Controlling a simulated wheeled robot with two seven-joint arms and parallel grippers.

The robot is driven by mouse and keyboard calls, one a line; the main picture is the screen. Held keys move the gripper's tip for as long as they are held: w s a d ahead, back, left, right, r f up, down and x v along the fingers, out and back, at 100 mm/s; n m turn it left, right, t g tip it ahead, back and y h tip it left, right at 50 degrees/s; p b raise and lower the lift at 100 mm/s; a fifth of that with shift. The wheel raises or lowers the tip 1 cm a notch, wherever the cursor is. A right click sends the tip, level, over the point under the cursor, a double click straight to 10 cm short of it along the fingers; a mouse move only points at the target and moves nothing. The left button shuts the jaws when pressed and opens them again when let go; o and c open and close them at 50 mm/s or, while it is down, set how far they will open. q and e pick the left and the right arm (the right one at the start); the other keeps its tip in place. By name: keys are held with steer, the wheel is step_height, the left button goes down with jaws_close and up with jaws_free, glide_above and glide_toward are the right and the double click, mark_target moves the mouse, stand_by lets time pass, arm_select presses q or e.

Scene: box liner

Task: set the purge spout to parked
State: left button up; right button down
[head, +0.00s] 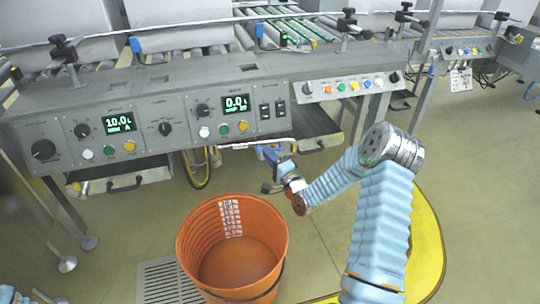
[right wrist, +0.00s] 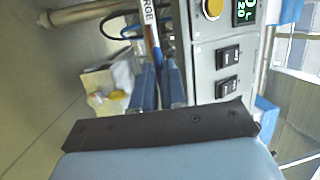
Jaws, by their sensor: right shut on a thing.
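The purge spout (head: 240,146) is a thin pale pipe running sideways under the front of the right control panel. Its label, partly readable as "PURGE", shows in the right wrist view (right wrist: 149,12). My right gripper (head: 270,153) is at the right part of the pipe, with its jaws shut on it. In the right wrist view the two blue fingers (right wrist: 159,85) close around the pipe's lower end, and the exact grip is partly hidden. Only a bit of my left arm shows at the bottom left corner of the head view; its gripper cannot be made out.
An orange bucket (head: 232,250) stands on the floor below the spout, beside a floor grate (head: 168,282). The left display (head: 117,124) reads 10.0 L and the right one (head: 236,103) reads 0.0 L. A yellow hose (head: 197,170) hangs under the panel. Floor at right is open.

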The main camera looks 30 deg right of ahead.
steer(key=shift+w+d+r, duration=0.1)
steer(key=shift+r, duration=0.45)
steer(key=w+y+b, duration=0.1)
steer(key=d+n+y+b, duration=0.1)
steer(key=shift+w+f+b, duration=0.2)
steer(key=shift+w+b, duration=0.15)
steer(key=shift+w, duration=0.05)
steer(key=shift+w+d+r+n+y, duration=0.15)
steer(key=shift+w+n+y, duration=0.15)
steer(key=shift+y, duration=0.1)
steer(key=shift+r, duration=0.15)
steer(key=c, duration=1.3)
jaws_free()
steer(key=shift+c, duration=0.2)
steer(key=shift+o, duration=0.8)
steer(key=shift+f, duration=0.2)
steer(key=shift+s, duration=0.1)
